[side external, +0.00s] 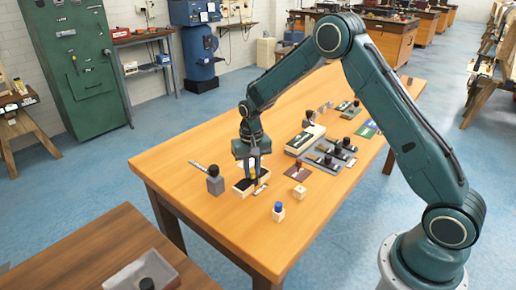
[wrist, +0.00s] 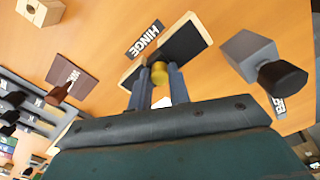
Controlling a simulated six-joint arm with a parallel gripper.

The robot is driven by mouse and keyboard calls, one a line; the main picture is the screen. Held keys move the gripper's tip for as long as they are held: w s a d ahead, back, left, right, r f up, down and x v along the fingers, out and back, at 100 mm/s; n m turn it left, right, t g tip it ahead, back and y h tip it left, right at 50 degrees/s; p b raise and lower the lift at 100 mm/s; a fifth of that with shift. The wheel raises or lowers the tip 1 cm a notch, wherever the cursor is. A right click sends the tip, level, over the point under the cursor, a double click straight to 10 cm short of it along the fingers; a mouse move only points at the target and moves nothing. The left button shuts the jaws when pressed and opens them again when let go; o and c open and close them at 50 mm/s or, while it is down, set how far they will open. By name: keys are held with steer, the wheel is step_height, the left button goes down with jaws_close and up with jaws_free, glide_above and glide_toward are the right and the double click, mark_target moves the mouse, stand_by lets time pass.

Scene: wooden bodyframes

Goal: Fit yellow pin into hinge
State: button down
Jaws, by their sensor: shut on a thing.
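My gripper (wrist: 160,85) is shut on the yellow pin (wrist: 160,71), which shows between its two fingertips in the wrist view. The hinge (wrist: 184,42) is a pale wooden piece with dark inner faces, beside a dark label reading HINGE (wrist: 144,39). The pin is at the near edge of the hinge in that view; I cannot tell whether it touches or has entered it. In the side external view my gripper (side external: 254,174) is low over the hinge (side external: 240,186) near the table's left end, and the pin's lower end is hard to make out.
A grey block with a black knob (side external: 215,182) stands close left of the hinge. A wooden block with a blue top (side external: 278,211) and a pale block with a hole (side external: 299,193) stand in front and right. Grey trays with dark-handled items (side external: 330,158) lie further right. The table's front left is clear.

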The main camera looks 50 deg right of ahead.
mark_target(252, 171)
steer(key=c, duration=1.2)
jaws_free()
steer(key=shift+c, duration=0.2)
steer(key=shift+r, duration=0.15)
step_height(252, 171, up, 14)
steer(key=shift+f, duration=0.25)
steer(key=shift+r, duration=0.1)
